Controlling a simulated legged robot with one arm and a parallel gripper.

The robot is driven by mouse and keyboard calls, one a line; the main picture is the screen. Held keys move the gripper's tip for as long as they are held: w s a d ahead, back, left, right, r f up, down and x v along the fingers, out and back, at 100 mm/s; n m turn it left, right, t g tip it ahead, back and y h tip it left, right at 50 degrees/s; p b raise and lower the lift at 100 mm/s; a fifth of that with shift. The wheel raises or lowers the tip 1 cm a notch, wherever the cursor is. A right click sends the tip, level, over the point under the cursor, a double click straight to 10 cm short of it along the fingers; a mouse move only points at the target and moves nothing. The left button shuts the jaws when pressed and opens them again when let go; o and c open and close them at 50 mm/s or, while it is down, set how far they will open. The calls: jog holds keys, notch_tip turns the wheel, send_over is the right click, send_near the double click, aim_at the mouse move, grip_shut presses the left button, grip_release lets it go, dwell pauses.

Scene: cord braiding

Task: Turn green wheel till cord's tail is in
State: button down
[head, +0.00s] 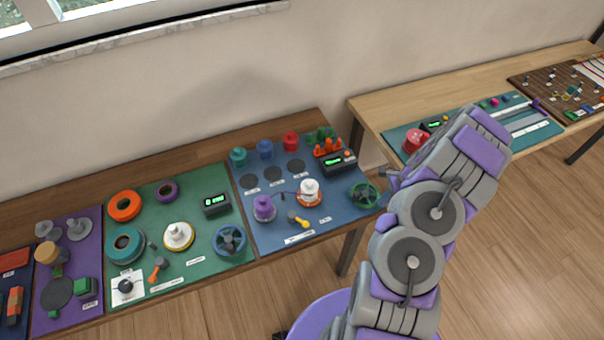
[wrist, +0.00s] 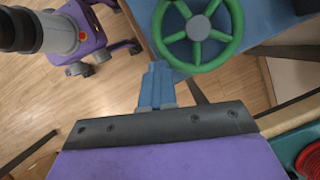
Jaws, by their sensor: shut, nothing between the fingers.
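The green wheel (head: 364,195) is at the right edge of the blue board. In the wrist view the green wheel (wrist: 198,30) shows its spokes and grey hub, with its top cut off. My gripper (wrist: 158,70) is shut and empty, its tips beside the lower left of the wheel's rim; I cannot tell whether they touch. In the head view my arm hides most of my gripper. A thin dark cord (head: 285,194) runs between the purple spool (head: 264,208) and the white spool (head: 310,191). I cannot make out the cord's tail.
The blue board (head: 268,236) also holds a yellow-handled tool (head: 298,219), a display box (head: 339,163) and orange pegs (head: 328,147). A green board (head: 204,262) with a blue wheel (head: 229,240) lies to its left. A gap separates this bench from the light wooden table (head: 372,110).

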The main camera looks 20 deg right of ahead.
aim_at(369, 205)
jog(key=shift+w+a+r+p, duration=0.15)
jog(key=shift+a+p, duration=0.1)
jog(key=shift+a, duration=0.25)
jog(key=shift+w+a+p, duration=0.1)
jog(key=shift+a+p, duration=0.1)
jog(key=shift+a, duration=0.3)
jog(key=shift+w+a, duration=0.4)
jog(key=shift+a, duration=0.1)
